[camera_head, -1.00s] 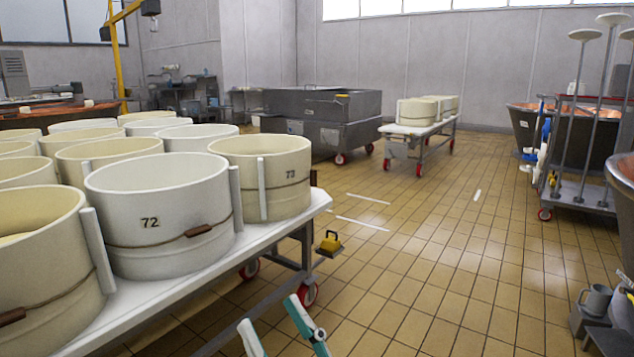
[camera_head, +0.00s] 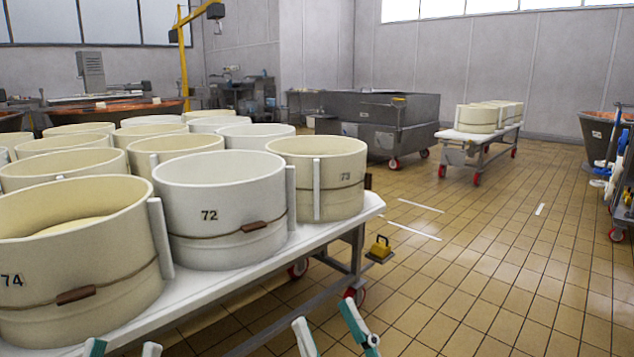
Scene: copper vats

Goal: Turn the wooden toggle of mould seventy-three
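Mould seventy-three (camera_head: 335,190) is a cream round mould with a "73" on its side and a cord around it. It stands at the right end of the white table. A small dark brown piece (camera_head: 368,181) at its right edge looks like its wooden toggle, seen nearly edge-on. My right gripper (camera_head: 329,328) is at the bottom edge, in front of the table, open and empty. My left gripper (camera_head: 122,349) just shows at the bottom left, its two tips apart. Both are well short of mould seventy-three.
Mould 72 (camera_head: 215,190) with a brown toggle (camera_head: 254,226) and mould 74 (camera_head: 110,255) stand nearer on the white table (camera_head: 215,285). Several more moulds stand behind.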

